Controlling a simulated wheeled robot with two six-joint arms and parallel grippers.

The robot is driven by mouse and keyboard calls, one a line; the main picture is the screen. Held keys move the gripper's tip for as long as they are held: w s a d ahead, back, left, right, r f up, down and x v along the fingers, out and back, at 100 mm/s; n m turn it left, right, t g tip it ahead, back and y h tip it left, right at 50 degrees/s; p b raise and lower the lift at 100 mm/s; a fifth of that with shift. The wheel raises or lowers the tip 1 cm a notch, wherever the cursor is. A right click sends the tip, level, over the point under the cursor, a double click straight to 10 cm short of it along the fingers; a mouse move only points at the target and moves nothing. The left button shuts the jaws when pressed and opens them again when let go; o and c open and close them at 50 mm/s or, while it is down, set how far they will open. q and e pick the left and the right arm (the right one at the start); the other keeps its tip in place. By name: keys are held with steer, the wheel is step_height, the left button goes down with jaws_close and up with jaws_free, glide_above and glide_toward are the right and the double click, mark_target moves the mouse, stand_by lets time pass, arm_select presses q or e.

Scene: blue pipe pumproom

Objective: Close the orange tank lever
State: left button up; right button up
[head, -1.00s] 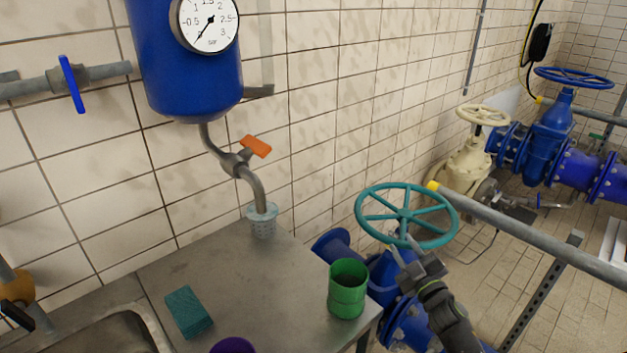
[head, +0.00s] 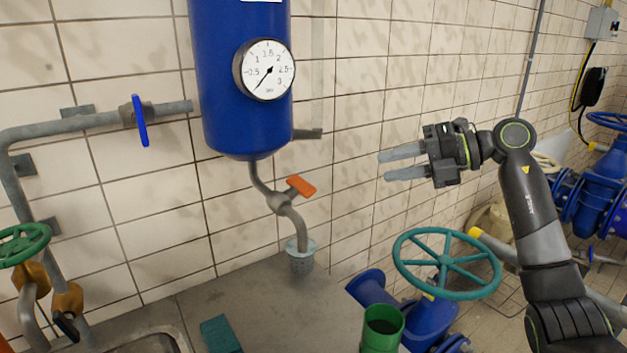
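The orange tank lever (head: 301,185) sits on a grey valve in the curved drain pipe (head: 259,178) below the blue tank (head: 243,90). It sticks out to the upper right of the valve, tilted across the pipe's run. My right gripper (head: 385,164) is raised to the right of the lever and a little higher in the picture. Its two fingers point left, apart, with nothing between them. It does not touch the lever. My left gripper is not in view.
A pressure gauge (head: 264,70) is on the tank. The pipe ends at a perforated cup (head: 301,259) on the metal counter (head: 262,310). A green cup (head: 382,328) stands at the counter's right edge.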

mark_target(308, 183)
steer(key=p+x, duration=0.2)
steer(key=x, duration=0.5)
steer(key=p+x, duration=0.2)
steer(key=x, duration=0.6)
steer(key=shift+a+r, duration=0.1)
steer(key=shift+r, duration=0.15)
steer(key=shift+w+a+f, duration=0.1)
steer(key=shift+a+f, duration=0.25)
steer(key=shift+a, duration=0.25)
steer(key=shift+c, duration=0.3)
jaws_close()
